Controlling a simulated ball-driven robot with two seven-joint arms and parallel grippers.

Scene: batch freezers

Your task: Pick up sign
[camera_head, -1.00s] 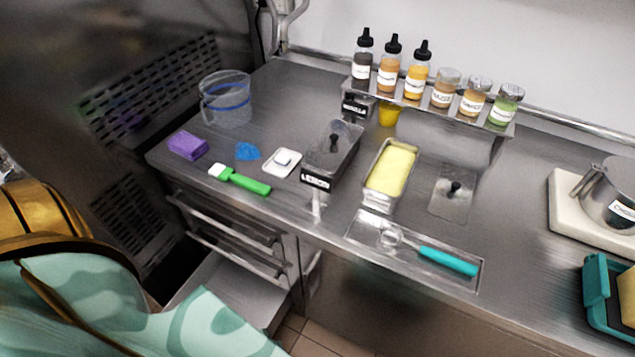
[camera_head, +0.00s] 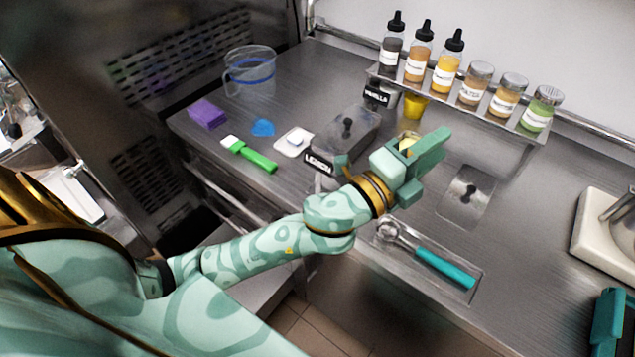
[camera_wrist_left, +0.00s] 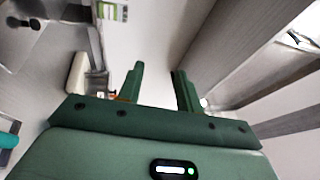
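Two small black signs with white lettering are in the head view. The LEMON sign (camera_head: 319,162) stands at the front of a grey lidded pan, just left of my left gripper. The VANILLA sign (camera_head: 377,96) is farther back, under the left end of the bottle shelf. My left gripper (camera_head: 428,160) is above the counter, over the pan of yellow ice cream (camera_head: 410,139), mostly hiding that pan. In the left wrist view its two fingers (camera_wrist_left: 157,82) are apart with nothing between them. No sign is readable in that view.
A shelf (camera_head: 450,100) holds several bottles and jars behind the gripper. A clear jug (camera_head: 250,75), purple sponge (camera_head: 207,113) and green brush (camera_head: 250,153) are to the left. A teal-handled scoop (camera_head: 445,268) lies in front. Bare counter (camera_head: 530,220) is at right.

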